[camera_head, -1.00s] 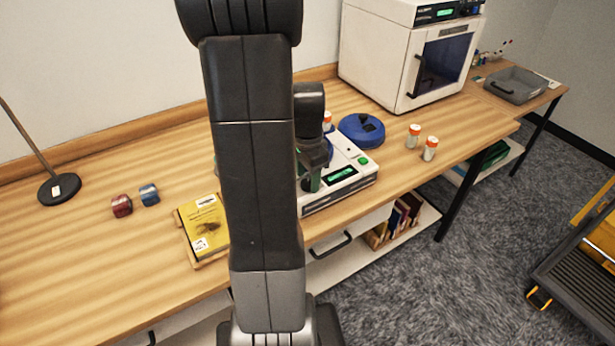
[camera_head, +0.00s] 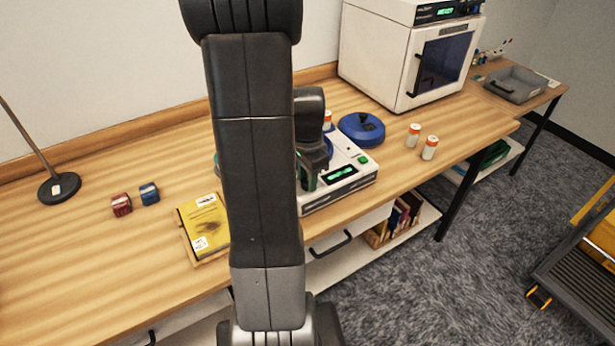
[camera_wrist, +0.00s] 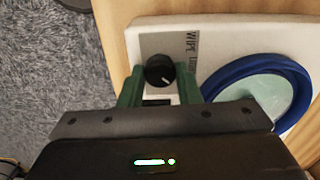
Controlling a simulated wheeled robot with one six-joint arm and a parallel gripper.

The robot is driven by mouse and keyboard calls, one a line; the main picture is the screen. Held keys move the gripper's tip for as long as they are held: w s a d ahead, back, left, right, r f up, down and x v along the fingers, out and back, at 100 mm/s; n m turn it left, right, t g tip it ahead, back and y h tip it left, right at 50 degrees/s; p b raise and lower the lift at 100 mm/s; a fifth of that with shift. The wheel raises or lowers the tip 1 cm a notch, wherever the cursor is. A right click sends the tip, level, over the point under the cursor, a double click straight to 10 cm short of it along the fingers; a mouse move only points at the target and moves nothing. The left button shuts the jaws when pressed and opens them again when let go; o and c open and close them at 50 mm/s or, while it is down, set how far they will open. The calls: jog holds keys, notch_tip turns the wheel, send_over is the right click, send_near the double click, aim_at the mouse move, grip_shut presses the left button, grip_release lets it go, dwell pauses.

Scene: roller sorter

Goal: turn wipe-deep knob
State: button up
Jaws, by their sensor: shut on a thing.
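The wipe-deep knob (camera_wrist: 160,72) is a round black dial with a white pointer line in the wrist view. It sits on a grey plate with printed lettering, of which "WIPE" is legible. My gripper (camera_wrist: 160,80) has its two green fingers on either side of the knob and is shut on it. The knob's pointer aims toward the lower right of the wrist view. In the head view the white machine (camera_head: 352,182) with green displays stands on the bench, and my arm hides the knob there.
A blue round lid (camera_head: 361,128) lies behind the machine. A blue-rimmed dish (camera_wrist: 262,92) sits beside my right finger. A yellow book (camera_head: 204,224) and two small blocks (camera_head: 122,205) lie left. A white cabinet (camera_head: 400,60) stands behind.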

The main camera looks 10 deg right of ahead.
jog(key=n, duration=0.4)
jog(key=shift+b, duration=0.35)
jog(key=shift+n, duration=2.2)
jog(key=o, duration=1)
notch_tip(320, 180, up, 14)
jog(key=shift+f+b, duration=0.1)
jog(key=shift+b, duration=0.25)
